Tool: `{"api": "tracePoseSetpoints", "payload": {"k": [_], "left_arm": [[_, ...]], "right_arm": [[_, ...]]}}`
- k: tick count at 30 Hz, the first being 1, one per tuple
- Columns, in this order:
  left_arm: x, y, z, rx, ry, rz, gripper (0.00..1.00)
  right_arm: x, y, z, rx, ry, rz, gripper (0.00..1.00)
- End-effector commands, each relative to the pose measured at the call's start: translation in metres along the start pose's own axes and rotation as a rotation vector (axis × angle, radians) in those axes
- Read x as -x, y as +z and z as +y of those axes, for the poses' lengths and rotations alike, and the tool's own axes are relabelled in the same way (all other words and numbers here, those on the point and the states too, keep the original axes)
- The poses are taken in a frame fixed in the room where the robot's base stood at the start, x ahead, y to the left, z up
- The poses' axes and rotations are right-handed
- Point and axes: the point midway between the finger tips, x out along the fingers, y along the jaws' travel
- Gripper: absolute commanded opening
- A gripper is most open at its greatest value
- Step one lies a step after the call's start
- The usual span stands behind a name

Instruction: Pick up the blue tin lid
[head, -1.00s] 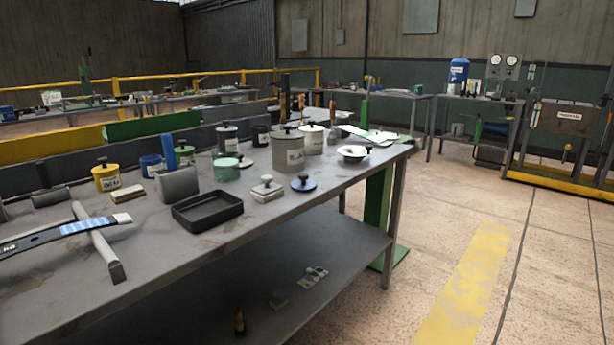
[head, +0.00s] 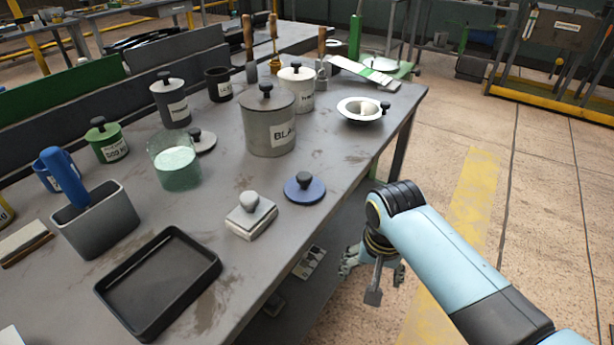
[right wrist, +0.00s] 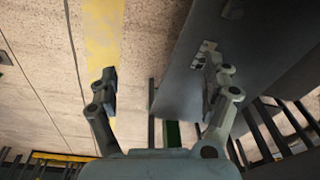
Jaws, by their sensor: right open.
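The blue tin lid (head: 304,187) lies flat on the grey workbench (head: 340,170), near its front edge, with a dark round knob on top. My right gripper (head: 372,275) hangs beyond the bench's front edge, to the right of the lid and lower than the benchtop. In the right wrist view my right gripper (right wrist: 160,92) is open and empty, its two fingers spread wide over the floor and the bench's lower shelf (right wrist: 210,55). The lid does not show in that view. My left gripper is not in view.
Close to the lid stand a grey-white block with a knob (head: 250,216), a large grey labelled canister (head: 268,125) and a white bowl (head: 361,109). A black tray (head: 158,282) lies at the front left. Bare benchtop lies right of the lid.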

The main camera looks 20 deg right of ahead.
Motion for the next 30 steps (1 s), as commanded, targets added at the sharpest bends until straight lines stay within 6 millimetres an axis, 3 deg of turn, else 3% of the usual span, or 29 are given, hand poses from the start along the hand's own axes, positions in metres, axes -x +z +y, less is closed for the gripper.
{"api": "tracePoseSetpoints", "payload": {"k": [1,9,17,24,27,30], "left_arm": [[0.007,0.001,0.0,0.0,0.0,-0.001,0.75],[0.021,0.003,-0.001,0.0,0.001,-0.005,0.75],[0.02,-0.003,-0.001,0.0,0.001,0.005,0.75],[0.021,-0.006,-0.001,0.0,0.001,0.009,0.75],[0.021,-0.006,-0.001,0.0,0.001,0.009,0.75],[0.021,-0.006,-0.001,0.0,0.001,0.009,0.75]], "right_arm": [[0.029,-0.013,-0.011,-0.036,-0.008,0.007,0.83],[0.138,-0.05,-0.045,-0.231,-0.018,-0.003,0.83],[0.163,-0.08,-0.096,-0.436,0.008,-0.058,0.83],[0.198,-0.105,-0.145,-0.617,0.045,-0.094,0.83],[0.211,-0.112,-0.16,-0.676,0.062,-0.102,0.83],[0.209,-0.112,-0.165,-0.703,0.074,-0.107,0.83]]}}
